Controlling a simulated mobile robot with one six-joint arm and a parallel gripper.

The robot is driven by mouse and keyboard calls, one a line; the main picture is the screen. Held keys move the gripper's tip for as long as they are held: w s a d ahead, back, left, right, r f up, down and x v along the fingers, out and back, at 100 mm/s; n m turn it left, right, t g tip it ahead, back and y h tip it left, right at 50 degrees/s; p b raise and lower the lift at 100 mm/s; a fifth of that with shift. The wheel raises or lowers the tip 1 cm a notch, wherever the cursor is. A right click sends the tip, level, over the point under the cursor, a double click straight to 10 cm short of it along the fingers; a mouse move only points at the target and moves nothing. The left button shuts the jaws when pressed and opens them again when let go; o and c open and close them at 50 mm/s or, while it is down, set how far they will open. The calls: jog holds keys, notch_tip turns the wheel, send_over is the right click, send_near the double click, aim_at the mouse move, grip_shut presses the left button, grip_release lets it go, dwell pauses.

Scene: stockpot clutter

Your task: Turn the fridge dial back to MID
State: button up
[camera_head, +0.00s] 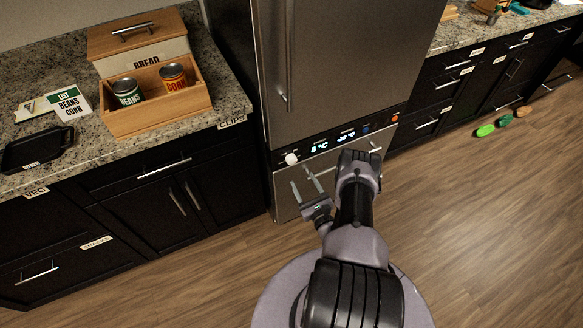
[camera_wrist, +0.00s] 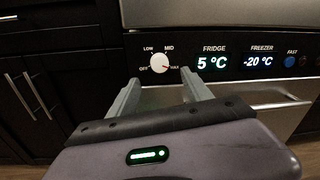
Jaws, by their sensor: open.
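The fridge dial (camera_head: 291,158) is a round white knob at the left end of the black control strip on the fridge front. In the wrist view the dial (camera_wrist: 159,63) has OFF, LOW, MID and MAX printed around it. A small mark on its right side seems to point toward MAX. My gripper (camera_head: 301,178) is open and empty, just in front of and below the dial. In the wrist view the fingertips of my gripper (camera_wrist: 160,78) are spread to either side below the dial, apart from it.
The display (camera_wrist: 235,62) reads fridge 5 °C and freezer -20 °C. A blue FAST button (camera_wrist: 290,62) is to its right. A drawer handle (camera_head: 325,171) runs below the strip. A counter with a wooden box (camera_head: 158,115) of cans stands left. The floor at right is mostly clear.

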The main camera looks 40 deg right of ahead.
aim_at(292, 162)
jog(key=b+x, duration=0.2)
jog(key=x, duration=0.7)
jog(key=shift+w+a+b, duration=0.1)
jog(key=shift+b, duration=0.25)
jog(key=shift+c, duration=0.5)
grip_shut()
